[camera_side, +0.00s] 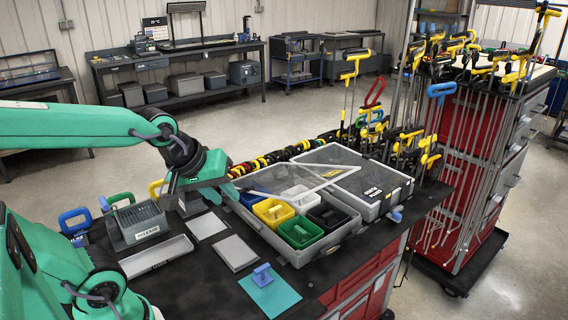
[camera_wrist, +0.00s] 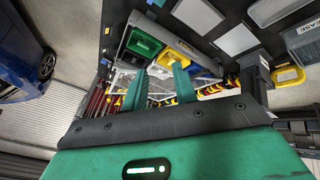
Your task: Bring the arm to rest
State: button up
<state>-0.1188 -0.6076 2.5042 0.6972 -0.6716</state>
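My green arm reaches in from the left in the side view and is raised above the bench. My gripper (camera_side: 228,188) is over the left end of the grey case, beside the small bins. In the wrist view my gripper (camera_wrist: 160,80) shows two green fingers standing apart, with nothing held between them. The yellow bin (camera_side: 273,212) and green bin (camera_side: 300,233) sit in the case, next to a white bin (camera_side: 302,196) and a black bin (camera_side: 328,214). In the wrist view the green bin (camera_wrist: 144,45) lies beyond the fingers.
A grey slotted block (camera_side: 139,222) and a pale tray (camera_side: 157,257) stand at the bench's left. A blue-handled piece (camera_side: 262,275) sits on a teal mat (camera_side: 284,298) near the front. A clear-lidded case (camera_side: 362,184) and a rack of yellow-handled rods (camera_side: 470,110) stand to the right.

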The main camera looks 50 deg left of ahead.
jog(key=s+d+m, duration=0.1)
jog(key=m, duration=0.2)
jog(key=s+d+r+m, duration=0.1)
jog(key=m, duration=0.2)
jog(key=s+d+m, duration=0.1)
jog(key=s+m, duration=0.1)
jog(key=m, duration=0.1)
jog(key=shift+d+r+g+h, duration=0.1)
jog(key=shift+r+g+h, duration=0.2)
jog(key=shift+r+h, duration=0.1)
jog(key=shift+w+f, duration=0.1)
jog(key=shift+f, duration=0.05)
jog(key=w+a+f+n+y, duration=0.1)
jog(key=a+n, duration=0.4)
jog(key=n, duration=0.6)
jog(key=w+a+f+n+t+y, duration=0.1)
jog(key=w+a+f+n, duration=0.2)
jog(key=n, duration=0.9)
jog(key=w+a+f+n+t+y, duration=0.1)
jog(key=w+a+f+n, duration=0.2)
jog(key=a+n, duration=0.4)
jog(key=w+n, duration=0.1)
jog(key=n, duration=0.3)
jog(key=shift+w+n+y, duration=0.2)
jog(key=shift+n+y, duration=0.1)
jog(key=shift+a, duration=0.1)
